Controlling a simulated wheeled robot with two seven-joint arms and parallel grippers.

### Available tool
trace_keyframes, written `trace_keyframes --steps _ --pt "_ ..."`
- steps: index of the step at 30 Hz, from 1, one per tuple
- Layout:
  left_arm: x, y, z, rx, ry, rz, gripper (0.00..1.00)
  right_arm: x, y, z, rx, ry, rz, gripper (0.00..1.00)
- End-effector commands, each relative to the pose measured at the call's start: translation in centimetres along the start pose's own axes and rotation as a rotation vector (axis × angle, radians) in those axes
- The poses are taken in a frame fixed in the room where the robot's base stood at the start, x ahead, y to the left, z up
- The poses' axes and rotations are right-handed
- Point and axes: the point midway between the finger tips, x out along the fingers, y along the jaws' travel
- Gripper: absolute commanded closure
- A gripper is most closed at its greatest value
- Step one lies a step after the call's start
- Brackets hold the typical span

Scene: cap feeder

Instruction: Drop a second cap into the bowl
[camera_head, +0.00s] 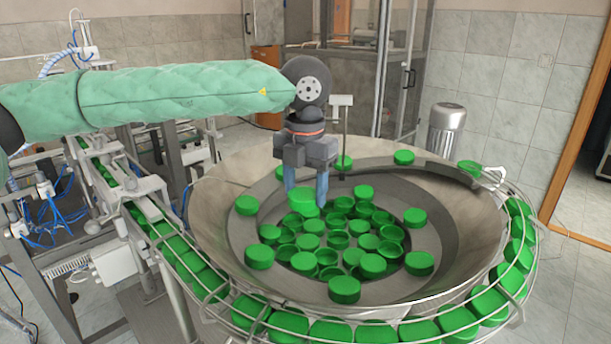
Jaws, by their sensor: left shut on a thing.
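My left gripper (306,190) hangs from the green-sleeved arm, pointing down inside the large metal bowl (215,215). Its bluish fingers are shut on a green cap (302,197), which shows between them. The held cap appears just above the far left part of the cap pile; I cannot tell if it touches the caps below. Many loose green caps (309,242) lie in the bowl's middle, some open side up, and several sit on the grey inner ring (400,290). My right gripper is not in the picture.
A wire-railed track (335,332) full of green caps curves around the bowl's front and right rim. A conveyor frame (130,200) with caps stands at left. A thin post (343,135) rises behind the gripper. A grey motor-like cylinder (445,130) stands behind right.

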Motion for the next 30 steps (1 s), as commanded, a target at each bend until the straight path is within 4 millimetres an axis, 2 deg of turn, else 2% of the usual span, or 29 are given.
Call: trace_keyframes --steps 6,16,17,20,30 --pt "1.9 0.0 0.0 0.000 0.000 0.000 0.69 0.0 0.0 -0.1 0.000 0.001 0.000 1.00" --pt "2.3 0.0 0.0 0.000 0.000 0.000 0.69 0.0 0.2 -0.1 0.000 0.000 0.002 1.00" --pt "2.3 0.0 0.0 0.000 0.000 0.000 0.44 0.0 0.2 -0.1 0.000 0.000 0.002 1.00" --pt "2.3 0.0 0.0 0.000 0.000 0.000 0.24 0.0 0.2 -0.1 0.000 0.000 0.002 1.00" --pt "2.2 0.0 0.0 0.000 0.000 0.000 0.22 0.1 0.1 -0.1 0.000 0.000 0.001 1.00"
